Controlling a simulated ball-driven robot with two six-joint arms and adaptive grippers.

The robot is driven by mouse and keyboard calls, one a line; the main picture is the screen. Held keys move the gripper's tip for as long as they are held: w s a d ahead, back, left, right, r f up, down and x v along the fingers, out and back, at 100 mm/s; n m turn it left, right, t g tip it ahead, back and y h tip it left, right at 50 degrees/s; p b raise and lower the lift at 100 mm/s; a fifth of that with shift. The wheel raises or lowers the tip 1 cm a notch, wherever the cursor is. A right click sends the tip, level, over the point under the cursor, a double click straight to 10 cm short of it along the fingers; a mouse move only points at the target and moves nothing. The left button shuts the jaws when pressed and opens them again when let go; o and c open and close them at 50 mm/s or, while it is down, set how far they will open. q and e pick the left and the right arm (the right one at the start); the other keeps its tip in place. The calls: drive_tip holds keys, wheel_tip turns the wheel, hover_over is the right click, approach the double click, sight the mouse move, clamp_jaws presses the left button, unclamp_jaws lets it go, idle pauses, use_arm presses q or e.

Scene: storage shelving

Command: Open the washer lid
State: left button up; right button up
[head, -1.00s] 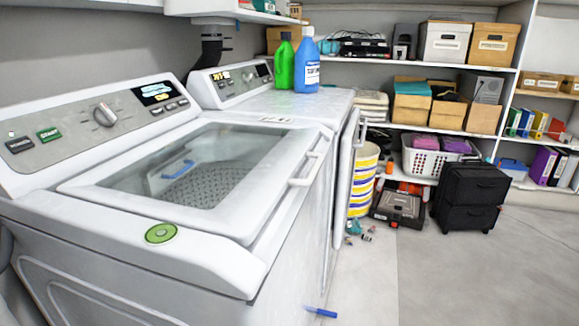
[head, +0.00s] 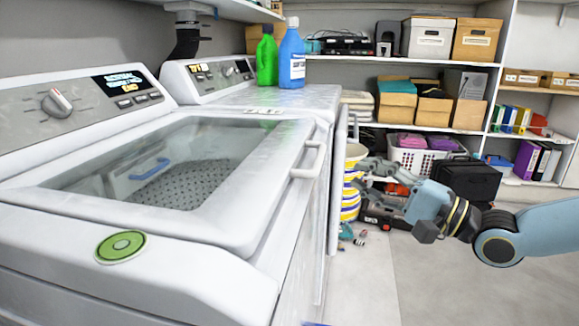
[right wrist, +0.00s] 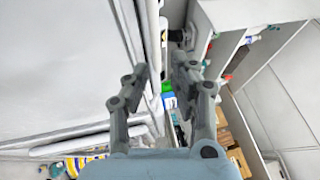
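The white washer stands at the left in the head view. Its lid (head: 190,165) is shut and has a large glass window. A pale bar handle (head: 310,160) runs along the lid's right edge. My right gripper (head: 358,174) is to the right of the handle, apart from it, with its fingers pointing left toward the washers. In the right wrist view the gripper (right wrist: 162,70) is open, with nothing between its fingers. My left gripper is in no frame.
A green bottle (head: 266,57) and a blue bottle (head: 292,55) stand on the second machine behind. The floor at the right front is clear.

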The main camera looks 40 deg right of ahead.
sight(319, 155)
drive_tip(key=b+x, duration=0.1)
drive_tip(key=x, duration=0.2)
drive_tip(key=b+x, duration=0.1)
drive_tip(key=x, duration=0.2)
drive_tip(key=f+b+x, duration=0.1)
drive_tip(key=b+x, duration=0.1)
drive_tip(key=x, duration=0.1)
drive_tip(key=shift+w+a, duration=0.15)
drive_tip(key=shift+w, duration=0.1)
drive_tip(key=shift+w+a+r, duration=0.1)
drive_tip(key=shift+w+r, duration=0.1)
drive_tip(key=shift+w, duration=0.15)
drive_tip(key=shift+c, duration=0.4)
clamp_jaws()
